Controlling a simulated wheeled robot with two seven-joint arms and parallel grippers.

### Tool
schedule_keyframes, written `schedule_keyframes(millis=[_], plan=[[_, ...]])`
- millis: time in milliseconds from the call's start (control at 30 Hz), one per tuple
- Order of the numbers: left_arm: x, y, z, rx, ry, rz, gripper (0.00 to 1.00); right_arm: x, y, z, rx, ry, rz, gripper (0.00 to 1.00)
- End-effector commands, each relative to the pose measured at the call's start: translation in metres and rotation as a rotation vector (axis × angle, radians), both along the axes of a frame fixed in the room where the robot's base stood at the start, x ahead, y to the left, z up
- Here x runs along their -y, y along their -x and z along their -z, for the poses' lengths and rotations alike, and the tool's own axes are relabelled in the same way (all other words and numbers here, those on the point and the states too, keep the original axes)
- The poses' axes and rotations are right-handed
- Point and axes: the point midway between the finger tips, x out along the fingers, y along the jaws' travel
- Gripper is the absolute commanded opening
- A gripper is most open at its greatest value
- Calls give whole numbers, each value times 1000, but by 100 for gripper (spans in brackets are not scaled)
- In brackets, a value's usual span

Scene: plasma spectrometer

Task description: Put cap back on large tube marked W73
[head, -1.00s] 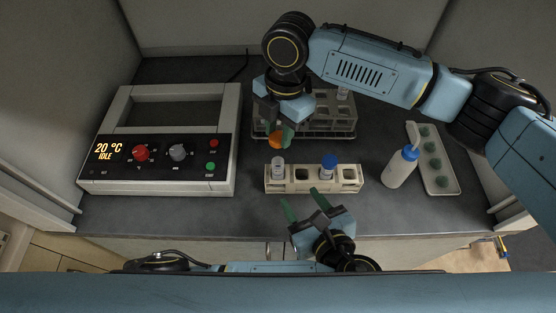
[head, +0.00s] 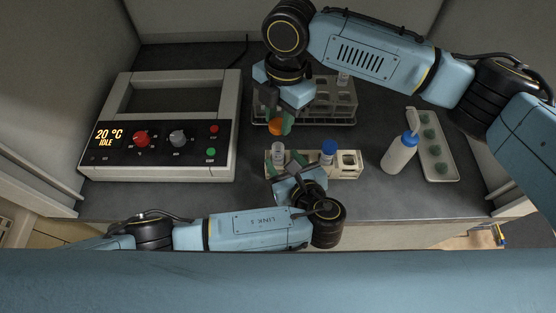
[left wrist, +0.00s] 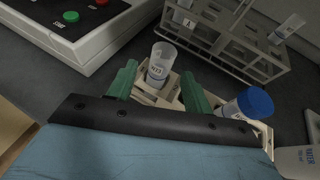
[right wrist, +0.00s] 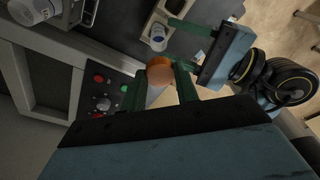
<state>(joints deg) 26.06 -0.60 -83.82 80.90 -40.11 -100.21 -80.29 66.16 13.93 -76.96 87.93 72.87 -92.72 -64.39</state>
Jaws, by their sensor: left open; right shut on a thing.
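An uncapped clear large tube (head: 278,152) stands in the left part of the cream rack (head: 309,171). In the left wrist view the open tube (left wrist: 161,62) carries a label that seems to read W73. My left gripper (left wrist: 160,84) is open, with its green fingers on either side of the tube; I cannot tell if they touch it. My right gripper (head: 280,122) is shut on an orange cap (head: 275,127), held above and behind the tube. The cap also shows between the fingers in the right wrist view (right wrist: 160,71).
A blue-capped tube (head: 329,150) stands in the same rack. A grey rack (head: 330,110) with small tubes is behind it. A white wash bottle (head: 399,154) and a tray of green items (head: 441,172) are at the right, a heater unit (head: 165,160) at the left.

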Motion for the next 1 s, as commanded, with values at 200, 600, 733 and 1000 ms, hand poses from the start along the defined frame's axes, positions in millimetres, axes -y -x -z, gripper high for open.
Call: schedule_keyframes(millis=[200,600,733,1000], plan=[[-6,-15,6,0,0,0,51,0,0,0,0,0,0,10],[-7,-16,7,0,0,0,40,0,0,0,0,0,0,10],[-7,-16,7,-1,0,0,23,0,0,0,0,0,0,10],[-7,-15,7,-1,0,0,0,0,0,0,0,0,0,10]])
